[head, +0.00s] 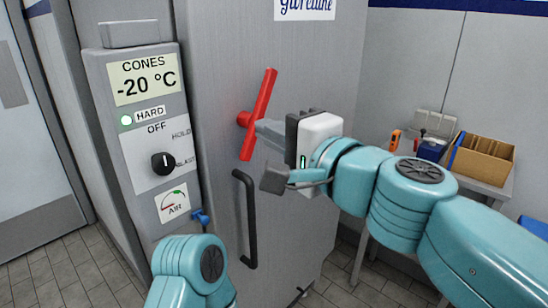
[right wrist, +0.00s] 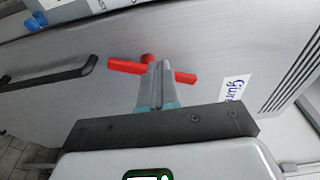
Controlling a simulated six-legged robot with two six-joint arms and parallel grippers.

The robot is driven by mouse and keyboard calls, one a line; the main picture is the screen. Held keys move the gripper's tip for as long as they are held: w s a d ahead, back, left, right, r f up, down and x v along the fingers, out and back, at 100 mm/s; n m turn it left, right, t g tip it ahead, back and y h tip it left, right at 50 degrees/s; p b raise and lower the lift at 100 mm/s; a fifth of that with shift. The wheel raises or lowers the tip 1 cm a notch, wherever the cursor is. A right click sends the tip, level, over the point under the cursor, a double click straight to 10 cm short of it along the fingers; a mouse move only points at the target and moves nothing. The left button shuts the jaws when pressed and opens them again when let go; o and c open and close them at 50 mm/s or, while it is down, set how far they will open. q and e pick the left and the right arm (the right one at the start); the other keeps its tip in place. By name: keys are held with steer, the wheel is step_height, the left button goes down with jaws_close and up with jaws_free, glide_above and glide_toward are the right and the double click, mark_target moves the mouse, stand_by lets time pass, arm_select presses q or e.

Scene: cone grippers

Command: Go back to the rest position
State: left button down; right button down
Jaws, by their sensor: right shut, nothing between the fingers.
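My right gripper (head: 262,131) is shut and empty, its fingertips close in front of the red bar handle (head: 261,108) on the grey cabinet door. I cannot tell whether they touch it. In the right wrist view the shut fingers (right wrist: 159,75) overlap the middle of the red bar (right wrist: 125,66), which shows on both sides of them. In the head view the bar is tilted, its top end to the right. A teal arm link of mine rises at the bottom; my left gripper is not in view.
The cabinet's panel (head: 140,85) reads "CONES -20 °C", with a lit lamp by "HARD" and a black knob (head: 163,163). A blue valve (head: 200,217) sits below the AIR gauge. A black door handle (head: 247,218) sticks out. A side table (head: 489,188) with a cardboard box (head: 482,158) stands right.

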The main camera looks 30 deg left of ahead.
steer(key=w+d+f+m+t+h+p, duration=0.1)
steer(key=w+d+f+m+h+p, duration=0.35)
steer(key=w+d+f, duration=0.75)
steer(key=d+f+g+h+p, duration=0.15)
steer(key=d+f, duration=0.25)
steer(key=f, duration=0.6)
steer(key=d+f+g+h, duration=0.1)
steer(key=d+f+h, duration=0.25)
steer(key=f, duration=0.65)
steer(key=s+d+f+g+h+p, duration=0.1)
steer(key=s+d+f+g+p, duration=0.1)
steer(key=s+d+f, duration=0.45)
steer(key=s+d+f+g+h+p, duration=0.1)
steer(key=s+d+f, duration=0.25)
steer(key=f, duration=0.55)
steer(key=s+d+f+n+g, duration=0.1)
steer(key=s+f+n, duration=0.2)
steer(key=s, duration=0.6)
steer(key=s+d+f+n+g+p, duration=0.1)
steer(key=s+f+n, duration=0.3)
steer(key=s, duration=0.5)
steer(key=shift+d+f+g+h, duration=0.3)
steer(key=shift+d+g+h, duration=0.05)
steer(key=shift+d+h, duration=0.15)
